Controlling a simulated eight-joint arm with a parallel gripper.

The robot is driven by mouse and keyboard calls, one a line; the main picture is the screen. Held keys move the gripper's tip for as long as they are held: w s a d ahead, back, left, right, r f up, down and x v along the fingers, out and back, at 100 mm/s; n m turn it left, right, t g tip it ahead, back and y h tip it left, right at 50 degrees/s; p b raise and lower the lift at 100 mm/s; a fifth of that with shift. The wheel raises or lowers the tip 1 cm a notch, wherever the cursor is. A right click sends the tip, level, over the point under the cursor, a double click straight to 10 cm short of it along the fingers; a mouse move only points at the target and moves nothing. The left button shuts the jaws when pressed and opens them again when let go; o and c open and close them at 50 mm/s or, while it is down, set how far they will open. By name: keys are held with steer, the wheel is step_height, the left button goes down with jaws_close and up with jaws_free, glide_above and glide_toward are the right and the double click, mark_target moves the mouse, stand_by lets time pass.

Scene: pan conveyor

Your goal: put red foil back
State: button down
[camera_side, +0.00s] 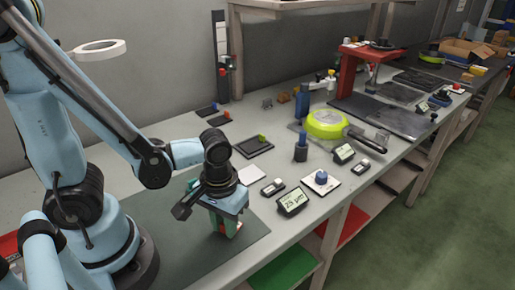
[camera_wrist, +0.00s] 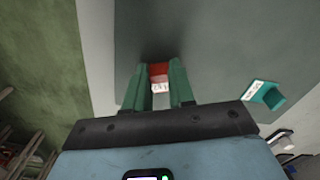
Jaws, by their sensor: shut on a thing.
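My gripper (camera_side: 228,226) points down over the dark mat at the near part of the bench. In the wrist view its two green fingers (camera_wrist: 160,92) are closed on a small red piece with a white label, the red foil (camera_wrist: 158,70). A bit of the red foil (camera_side: 238,229) also shows between the fingers in the side view, low near the mat. I cannot tell whether it touches the mat. A teal piece with a white label (camera_wrist: 265,95) lies on the mat to the right in the wrist view.
The dark mat (camera_side: 180,262) has free room around my gripper. A display reading 25 µm (camera_side: 292,202) stands to the right, near a blue-knobbed white plate (camera_side: 321,183). A black tray (camera_side: 253,147) and an upright rack (camera_side: 222,60) stand behind. A yellow-green pan (camera_side: 325,123) is farther back.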

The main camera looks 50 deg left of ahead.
steer(key=shift+f, duration=0.15)
steer(key=c, duration=1)
jaws_free()
steer(key=shift+o, duration=0.2)
steer(key=shift+r, duration=6.1)
steer(key=w+a+r+m+t, duration=0.1)
steer(key=w+a+m+t, duration=0.3)
steer(key=w+t, duration=0.3)
steer(key=shift+w+a+r+m, duration=0.2)
steer(key=shift+a+m, duration=0.1)
steer(key=shift+a, duration=0.45)
